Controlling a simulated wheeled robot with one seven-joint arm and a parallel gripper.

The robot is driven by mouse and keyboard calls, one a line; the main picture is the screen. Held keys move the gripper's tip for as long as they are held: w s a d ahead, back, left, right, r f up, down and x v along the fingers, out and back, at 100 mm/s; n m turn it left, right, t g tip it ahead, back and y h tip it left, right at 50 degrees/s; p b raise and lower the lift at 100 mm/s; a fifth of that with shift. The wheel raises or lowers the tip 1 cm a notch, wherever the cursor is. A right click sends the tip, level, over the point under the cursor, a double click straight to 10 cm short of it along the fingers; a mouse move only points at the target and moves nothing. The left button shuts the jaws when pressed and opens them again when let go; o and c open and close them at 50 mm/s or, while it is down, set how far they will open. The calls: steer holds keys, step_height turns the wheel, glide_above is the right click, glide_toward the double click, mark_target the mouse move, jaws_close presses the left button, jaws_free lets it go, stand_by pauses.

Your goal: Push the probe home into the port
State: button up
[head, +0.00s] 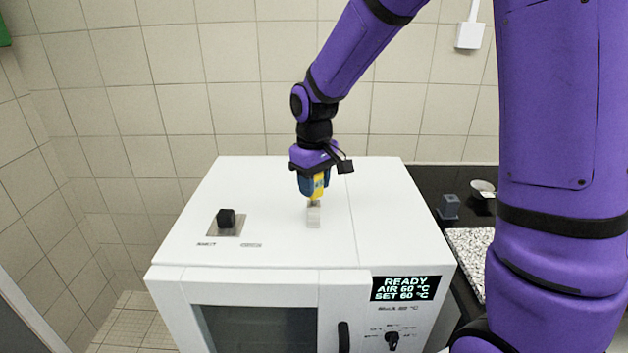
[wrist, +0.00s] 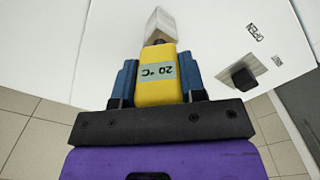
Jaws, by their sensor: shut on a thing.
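My gripper (head: 313,187) is shut on a yellow probe (head: 319,188), above the top of a white oven-like cabinet (head: 270,255). In the wrist view the blue fingers of my gripper (wrist: 157,85) hold the probe body (wrist: 155,70) from both sides, and its label reads 20 °C. How deep the probe sits is hidden.
A black knob (head: 226,217) on a grey plate stands on the cabinet top, left of the block. The front display (head: 404,288) reads READY, AIR 60 °C, SET 60 °C. A dark counter to the right carries a small grey box (head: 449,206). The rest of the top is clear.

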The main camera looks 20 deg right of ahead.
steer(key=shift+f, duration=0.9)
stand_by(0.4)
steer(key=o, duration=1)
steer(key=shift+r, duration=3.55)
